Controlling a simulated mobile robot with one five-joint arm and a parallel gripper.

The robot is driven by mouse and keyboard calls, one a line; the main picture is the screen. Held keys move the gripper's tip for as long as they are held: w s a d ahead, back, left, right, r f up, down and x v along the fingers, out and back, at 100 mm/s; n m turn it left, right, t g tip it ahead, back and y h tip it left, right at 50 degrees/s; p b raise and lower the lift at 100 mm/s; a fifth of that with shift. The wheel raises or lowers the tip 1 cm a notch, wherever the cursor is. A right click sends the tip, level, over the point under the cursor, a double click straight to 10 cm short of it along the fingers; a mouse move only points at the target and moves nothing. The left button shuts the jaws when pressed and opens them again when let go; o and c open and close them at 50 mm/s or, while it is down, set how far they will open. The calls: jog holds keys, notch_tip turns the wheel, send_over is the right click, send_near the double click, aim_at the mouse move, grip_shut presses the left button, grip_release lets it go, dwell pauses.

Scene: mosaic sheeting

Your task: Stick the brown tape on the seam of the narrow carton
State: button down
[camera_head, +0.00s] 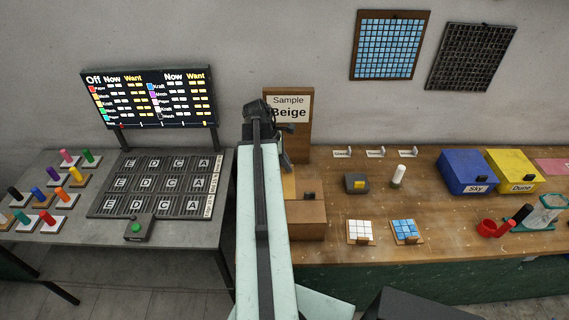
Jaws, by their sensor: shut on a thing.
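My gripper (284,150) is partly in view at the far end of my raised arm, in front of the sample board. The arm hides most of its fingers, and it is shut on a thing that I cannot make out. No brown tape can be picked out. A brown box (308,217) stands on the wooden bench just right of my arm, with a small dark piece on top. My arm covers its left part. I cannot tell whether it is the narrow carton, and no seam can be made out.
A board reading "Sample Beige" (290,107) stands behind my gripper. A grey table (180,235) with colored pegs stands left.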

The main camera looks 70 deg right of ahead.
aim_at(288, 180)
jog(key=shift+s, duration=0.15)
jog(key=shift+s+d+f+b, duration=0.1)
jog(key=shift+f+b, duration=0.3)
notch_tip(288, 180, down, 7)
jog(key=b, duration=0.7)
jog(key=shift+f, duration=0.2)
jog(key=shift+f+b, duration=0.15)
jog(key=shift+b, duration=0.2)
jog(key=c, duration=1.5)
grip_release()
